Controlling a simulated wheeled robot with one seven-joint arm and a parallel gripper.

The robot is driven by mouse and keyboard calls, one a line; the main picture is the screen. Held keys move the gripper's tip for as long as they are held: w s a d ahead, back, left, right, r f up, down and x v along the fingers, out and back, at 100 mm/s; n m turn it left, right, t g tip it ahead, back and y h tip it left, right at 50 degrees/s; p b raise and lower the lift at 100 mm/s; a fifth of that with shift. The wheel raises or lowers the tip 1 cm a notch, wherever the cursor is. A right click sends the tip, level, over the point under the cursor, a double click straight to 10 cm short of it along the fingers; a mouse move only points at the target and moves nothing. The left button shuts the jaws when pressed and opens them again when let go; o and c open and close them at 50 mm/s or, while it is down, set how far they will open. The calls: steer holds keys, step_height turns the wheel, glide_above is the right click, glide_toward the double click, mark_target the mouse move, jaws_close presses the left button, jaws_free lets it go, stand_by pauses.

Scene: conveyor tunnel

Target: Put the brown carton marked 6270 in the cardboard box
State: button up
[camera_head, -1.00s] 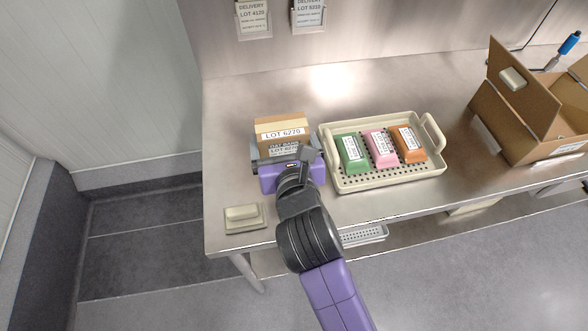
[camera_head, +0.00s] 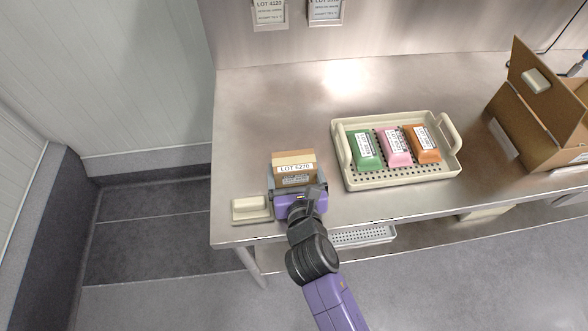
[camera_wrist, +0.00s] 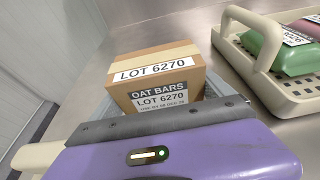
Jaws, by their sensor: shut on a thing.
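The brown carton (camera_head: 293,163) is marked LOT 6270, and in the wrist view the carton (camera_wrist: 155,72) also reads OAT BARS. My gripper (camera_head: 298,188) is shut on the carton, with its fingers along the carton's two sides. The fingers are mostly hidden behind the gripper's body in the wrist view. The carton is near the table's front left; I cannot tell how far it is above the top. The open cardboard box (camera_head: 535,125) stands at the far right of the table with its flaps up.
A cream tray (camera_head: 395,182) with a green, a pink and an orange pack stands between the carton and the box. A cream block (camera_head: 251,209) lies left of my gripper. The steel table (camera_head: 255,110) is clear behind the carton. A wall rises at the back.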

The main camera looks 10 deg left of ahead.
steer(key=o, duration=1.6)
steer(key=shift+f, duration=0.1)
steer(key=shift+o, duration=1)
